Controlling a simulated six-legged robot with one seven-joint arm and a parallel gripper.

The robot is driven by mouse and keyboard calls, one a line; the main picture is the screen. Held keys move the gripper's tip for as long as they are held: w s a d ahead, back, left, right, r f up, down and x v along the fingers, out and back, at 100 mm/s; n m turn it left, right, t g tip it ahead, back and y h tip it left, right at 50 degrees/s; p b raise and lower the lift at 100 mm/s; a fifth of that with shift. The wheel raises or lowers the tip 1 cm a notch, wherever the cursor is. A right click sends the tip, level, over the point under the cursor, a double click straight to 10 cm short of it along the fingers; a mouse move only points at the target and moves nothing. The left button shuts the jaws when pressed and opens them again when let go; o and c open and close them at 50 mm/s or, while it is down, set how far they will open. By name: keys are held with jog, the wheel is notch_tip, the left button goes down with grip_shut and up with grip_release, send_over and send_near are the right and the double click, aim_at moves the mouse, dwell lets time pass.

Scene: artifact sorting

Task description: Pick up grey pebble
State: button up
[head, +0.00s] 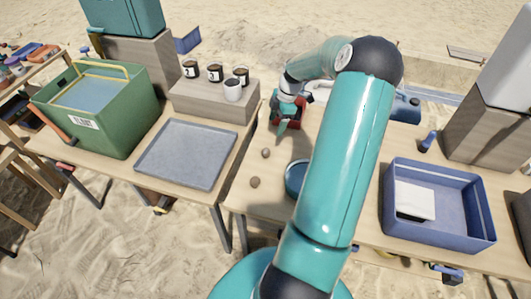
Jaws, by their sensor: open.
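Two small, round brown-grey lumps that look like pebbles lie on the right wooden table in the head view. One pebble (266,153) lies nearer my gripper, and the other pebble (255,182) lies closer to the table's front edge. At this size I cannot tell which is the grey one. My gripper (281,127) is open, pointing down above the table, a little beyond and to the right of the farther pebble. It is apart from both pebbles. My arm hides part of the table to the right.
A blue round dish (296,178) is partly behind my arm. A blue bin (440,236) holds a white item. To the left are an empty grey tray (155,158), a green crate (70,118) and a wooden block (212,101) bearing jars. Bare tabletop surrounds the pebbles.

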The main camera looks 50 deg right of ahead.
aim_at(267, 150)
jog(key=x, duration=1.4)
jog(key=shift+f, duration=0.1)
jog(key=c, duration=1.1)
